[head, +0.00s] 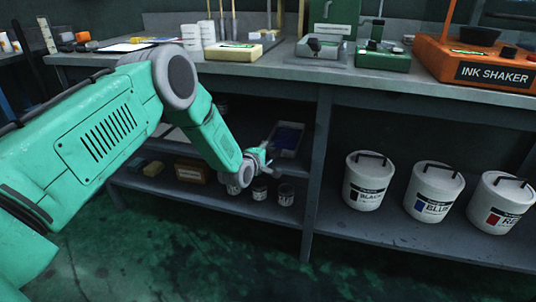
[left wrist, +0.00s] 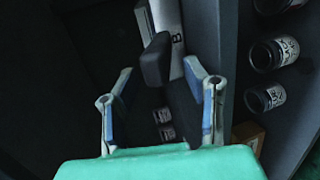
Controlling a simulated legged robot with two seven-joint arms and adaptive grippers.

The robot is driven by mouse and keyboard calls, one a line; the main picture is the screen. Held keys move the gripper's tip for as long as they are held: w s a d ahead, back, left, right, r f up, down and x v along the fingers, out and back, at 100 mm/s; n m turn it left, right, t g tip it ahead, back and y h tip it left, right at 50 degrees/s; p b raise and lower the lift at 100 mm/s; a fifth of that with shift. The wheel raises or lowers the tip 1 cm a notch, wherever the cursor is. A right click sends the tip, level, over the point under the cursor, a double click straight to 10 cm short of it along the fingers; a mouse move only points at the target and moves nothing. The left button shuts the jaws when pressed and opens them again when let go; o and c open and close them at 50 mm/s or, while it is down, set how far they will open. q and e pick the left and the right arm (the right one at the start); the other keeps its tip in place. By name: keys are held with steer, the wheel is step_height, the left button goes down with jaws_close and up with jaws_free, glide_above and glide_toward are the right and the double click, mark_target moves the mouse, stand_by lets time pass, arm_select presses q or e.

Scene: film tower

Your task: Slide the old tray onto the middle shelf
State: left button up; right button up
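A shallow tray (head: 300,135) with a pale rim and dark blue inside shows under the bench, in the open bay left of the upright. I cannot tell whether it rests on a shelf. My left gripper (head: 266,157) is at its left front corner and looks close to it or touching. My right gripper is not in view.
Several small jars (head: 259,193) stand on the lower shelf (head: 220,204) below my gripper. White ink buckets (head: 369,182) stand right of the bench upright (head: 316,180). The bench top (head: 275,72) lies above, with an orange ink shaker (head: 470,65).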

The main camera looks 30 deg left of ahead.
arm_select(q)
steer(key=shift+s, duration=0.15)
steer(key=a+v, duration=0.1)
steer(key=v, duration=1.1)
steer(key=s+d+f+m+g+h, duration=0.1)
steer(key=s+d+f+m+g, duration=0.2)
steer(key=s+d+f+m, duration=0.35)
steer(key=s+d+f+m+g+h, duration=0.1)
steer(key=s+d+f+m+g, duration=0.25)
steer(key=s+f, duration=0.45)
steer(key=s+d+f+m+g, duration=0.15)
steer(key=s+m+g, duration=0.3)
steer(key=s, duration=0.75)
steer(key=s+d+f+m+g, duration=0.1)
steer(key=s+f+m+g, duration=0.3)
steer(key=s, duration=0.8)
step_height(320, 180, up, 20)
steer(key=s+m+p, duration=0.1)
steer(key=p, duration=1.7)
steer(key=shift+s+t+y, duration=0.4)
